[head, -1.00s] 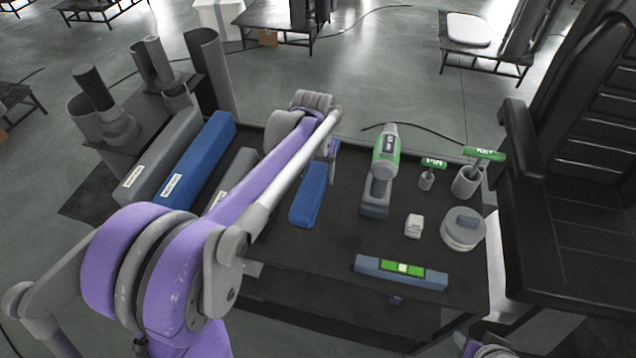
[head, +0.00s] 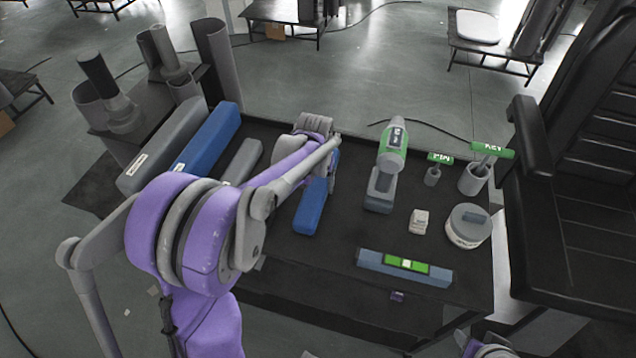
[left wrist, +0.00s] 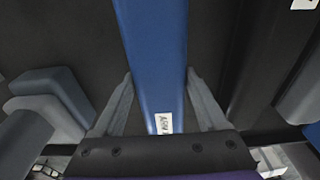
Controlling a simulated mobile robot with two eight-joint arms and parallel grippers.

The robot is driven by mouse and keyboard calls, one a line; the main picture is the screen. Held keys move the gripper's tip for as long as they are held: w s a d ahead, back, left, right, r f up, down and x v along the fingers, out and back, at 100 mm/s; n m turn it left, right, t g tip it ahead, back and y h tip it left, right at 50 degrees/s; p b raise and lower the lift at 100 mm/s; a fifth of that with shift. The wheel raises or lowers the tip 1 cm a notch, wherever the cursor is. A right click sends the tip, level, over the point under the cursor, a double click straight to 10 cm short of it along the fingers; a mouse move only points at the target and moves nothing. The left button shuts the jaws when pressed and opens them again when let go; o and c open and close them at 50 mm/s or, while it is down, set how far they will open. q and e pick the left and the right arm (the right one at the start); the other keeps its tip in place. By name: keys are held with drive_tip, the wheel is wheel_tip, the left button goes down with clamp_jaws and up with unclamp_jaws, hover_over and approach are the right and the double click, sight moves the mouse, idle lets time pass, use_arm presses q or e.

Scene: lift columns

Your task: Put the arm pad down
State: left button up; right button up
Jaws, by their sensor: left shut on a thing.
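The arm pad (head: 311,207) is a long blue bar in the middle left of the dark table in the head view. It also fills the middle of the left wrist view (left wrist: 155,50), with a white label near the gripper. My left gripper (head: 331,172) is shut on it, with one finger along each side in the left wrist view (left wrist: 160,76). The pad lies low over the table top; I cannot tell whether it touches. My arm hides part of its far end. My right gripper is not in view.
A longer blue bar (head: 208,138), a grey bar (head: 160,150) and a shorter grey bar (head: 243,162) lie to the left. A green-grey drill (head: 391,150), a level (head: 375,262), a small white block (head: 419,221) and a round tin (head: 465,232) are to the right. Bare table separates pad and drill.

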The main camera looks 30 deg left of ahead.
sight(317, 186)
use_arm(q)
drive_tip(key=o, duration=1.1)
drive_tip(key=shift+f, duration=0.15)
drive_tip(key=o, duration=0.4)
drive_tip(key=shift+r, duration=0.2)
wheel_tip(317, 186, up, 12)
drive_tip(key=s, duration=0.1)
drive_tip(key=s+d+f+m+t, duration=0.1)
drive_tip(key=s+d+f, duration=0.1)
drive_tip(key=s, duration=0.4)
drive_tip(key=s+d+f+m+t, duration=0.1)
drive_tip(key=s+d+f, duration=0.1)
drive_tip(key=s+d, duration=0.3)
drive_tip(key=s+d+f+t+p, duration=0.1)
drive_tip(key=s+d+f+t, duration=0.1)
drive_tip(key=s, duration=0.7)
drive_tip(key=shift+d+m, duration=0.4)
drive_tip(key=shift+d, duration=0.5)
